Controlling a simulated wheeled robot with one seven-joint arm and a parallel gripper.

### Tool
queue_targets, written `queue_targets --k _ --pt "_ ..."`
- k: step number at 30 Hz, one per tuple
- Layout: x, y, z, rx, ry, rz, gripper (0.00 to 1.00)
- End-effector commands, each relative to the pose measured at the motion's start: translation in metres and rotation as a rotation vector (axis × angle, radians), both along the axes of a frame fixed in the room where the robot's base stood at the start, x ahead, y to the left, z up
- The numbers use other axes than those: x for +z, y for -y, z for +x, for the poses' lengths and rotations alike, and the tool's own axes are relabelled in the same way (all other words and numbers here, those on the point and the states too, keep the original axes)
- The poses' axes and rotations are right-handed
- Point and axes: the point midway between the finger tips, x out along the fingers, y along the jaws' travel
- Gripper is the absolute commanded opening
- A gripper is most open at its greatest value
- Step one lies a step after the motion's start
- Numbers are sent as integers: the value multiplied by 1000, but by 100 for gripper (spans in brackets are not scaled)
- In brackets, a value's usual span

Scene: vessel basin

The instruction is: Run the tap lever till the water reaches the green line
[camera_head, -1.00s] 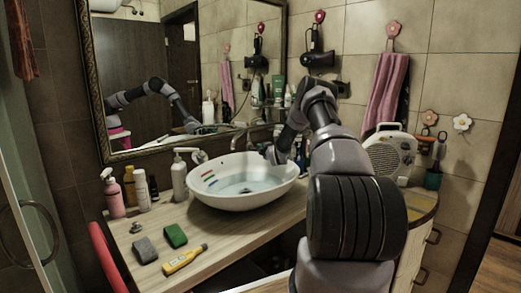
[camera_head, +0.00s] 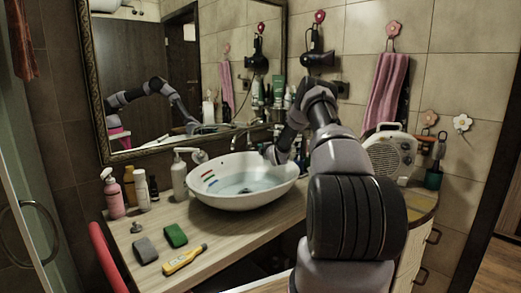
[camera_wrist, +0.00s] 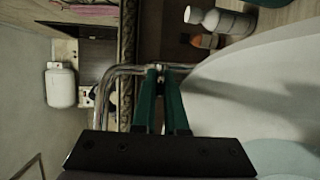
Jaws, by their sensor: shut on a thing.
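The white oval basin (camera_head: 240,203) stands on the counter with a shallow pool of water (camera_head: 258,184) in it. Short coloured lines mark its inner left wall: a red one, a green line (camera_head: 209,179) and a dark one lowest. The water's edge looks lower than the green line, near the lowest mark. The chrome tap (camera_head: 236,137) rises behind the basin; its bent pipe also shows in the wrist view (camera_wrist: 108,82). My gripper (camera_wrist: 163,72) has its green fingers closed at the tap's lever, which they largely hide. In the head view my gripper (camera_head: 270,154) is at the basin's back right rim.
A soap pump (camera_head: 179,178), a pink spray bottle (camera_head: 114,197) and other bottles stand left of the basin. A green sponge (camera_head: 175,235), a grey block (camera_head: 145,250) and a yellow tool (camera_head: 184,260) lie in front. A radio (camera_head: 391,153) stands at right.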

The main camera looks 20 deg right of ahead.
Motion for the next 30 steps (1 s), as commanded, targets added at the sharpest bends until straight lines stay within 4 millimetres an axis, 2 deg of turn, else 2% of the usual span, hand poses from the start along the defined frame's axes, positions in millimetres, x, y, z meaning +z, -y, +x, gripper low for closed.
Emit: queue_targets --k 19,30 --pt "0 0 0 0 -7 -3 0" --pt "17 -3 7 5 -209 -54 0"
